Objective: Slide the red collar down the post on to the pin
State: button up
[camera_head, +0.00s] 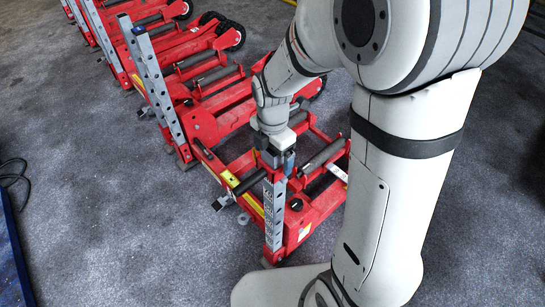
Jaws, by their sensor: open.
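The nearest trolley jack has an upright grey post (274,215) with a row of holes, standing at its front left corner. My gripper (279,160) is at the top of this post, pointing down, with dark and blue parts around the post's upper end. It is open. Whether its fingers touch the post cannot be told. The pin cannot be told apart at this size.
The red jack frame (322,207) with dark rollers spreads behind and right of the post. Another perforated post (159,90) and more red jacks stand to the upper left. My arm covers the right side. Grey floor (110,200) at left is clear; a blue edge (14,250) lies far left.

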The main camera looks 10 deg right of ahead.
notch_tip(320, 180, up, 6)
jog(key=shift+f, duration=0.1)
dwell(0.6)
jog(key=s+d+r+m+t+p, duration=0.1)
jog(key=s+d+r+m, duration=0.3)
jog(key=m, duration=0.8)
jog(key=s+d+r+m+t, duration=0.1)
jog(key=s+d+r+m, duration=0.3)
jog(key=s+m, duration=0.4)
jog(key=shift+d+m+t+p, duration=0.35)
jog(key=shift+d+m, duration=0.45)
jog(key=shift+m, duration=1.8)
jog(key=shift+s, duration=0.1)
